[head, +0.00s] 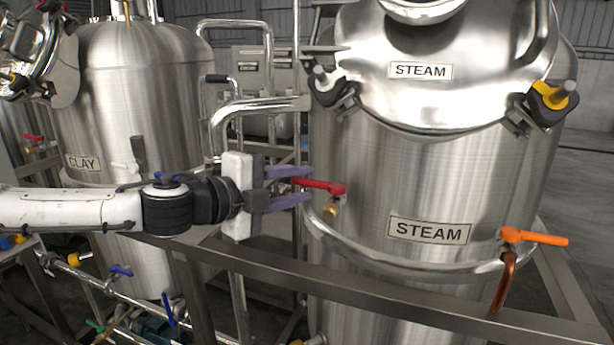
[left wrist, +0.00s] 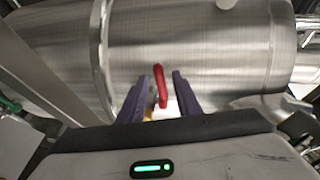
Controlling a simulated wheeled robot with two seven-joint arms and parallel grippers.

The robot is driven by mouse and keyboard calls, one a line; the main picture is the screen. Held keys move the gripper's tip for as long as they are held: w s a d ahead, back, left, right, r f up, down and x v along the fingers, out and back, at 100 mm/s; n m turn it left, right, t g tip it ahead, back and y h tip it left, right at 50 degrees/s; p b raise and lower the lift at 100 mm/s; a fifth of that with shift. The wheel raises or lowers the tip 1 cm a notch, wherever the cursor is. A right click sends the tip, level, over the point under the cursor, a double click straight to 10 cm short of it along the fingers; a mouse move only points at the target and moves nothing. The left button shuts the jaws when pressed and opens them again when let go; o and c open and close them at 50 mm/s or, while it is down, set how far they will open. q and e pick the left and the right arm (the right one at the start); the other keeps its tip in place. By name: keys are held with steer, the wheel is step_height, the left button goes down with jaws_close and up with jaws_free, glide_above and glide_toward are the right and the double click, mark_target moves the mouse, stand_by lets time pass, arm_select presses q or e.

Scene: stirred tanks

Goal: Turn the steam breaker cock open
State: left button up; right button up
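The tank labelled STEAM (head: 440,190) stands at the right in the head view. A cock with a red lever handle (head: 328,187) and a brass outlet (head: 331,209) sits on its left side. The red lever points left, roughly level. My left gripper (head: 307,184) is open, with its purple fingers above and below the lever's free end. In the left wrist view the red lever (left wrist: 160,85) lies between the two fingers, with a gap visible on each side. A second cock with an orange lever (head: 535,237) and a copper pipe is on the tank's right side. My right gripper is not in view.
A grey metal rail (head: 400,304) crosses in front of the STEAM tank. A tank labelled CLAY (head: 130,110) stands at the left. A bent steel pipe (head: 250,108) runs behind my gripper. Blue-handled valves (head: 121,271) sit on low pipes at the lower left.

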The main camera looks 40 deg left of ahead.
arm_select(q)
steer(key=shift+w+a+f+b, duration=0.1)
steer(key=shift+w+f+b, duration=0.1)
steer(key=shift+w+b, duration=0.3)
steer(key=shift+w+a+f+b, duration=0.1)
steer(key=shift+w+f+b, duration=0.05)
steer(key=shift+w+b, duration=0.35)
steer(key=shift+w+d+b, duration=0.3)
steer(key=shift+d, duration=0.1)
steer(key=shift+r, duration=0.1)
jaws_close()
